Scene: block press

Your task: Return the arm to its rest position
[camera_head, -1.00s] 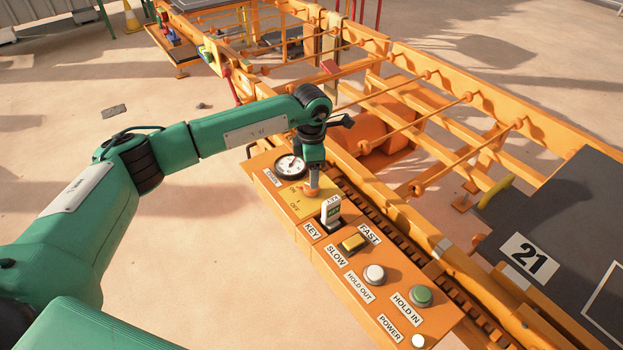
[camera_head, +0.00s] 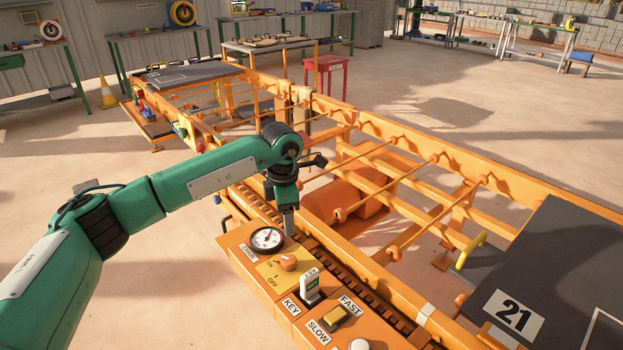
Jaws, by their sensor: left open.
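My left arm (camera_head: 205,178) comes in from the left and reaches over the orange control panel (camera_head: 243,262). Its gripper (camera_head: 289,232) points down above the far part of the panel, near the round gauge (camera_head: 267,239). The gripper is open, though its fingers look small and edge-on here. It is apart from the orange on/off knob (camera_head: 288,262), which stands just below it in the picture. My right gripper is not in view.
The panel also carries a key switch (camera_head: 310,286) and a yellow fast/slow switch (camera_head: 334,317). The orange press frame (camera_head: 400,150) runs behind it, with a dark plate marked 21 (camera_head: 560,265) at right. The sandy floor (camera_head: 60,175) at left is clear.

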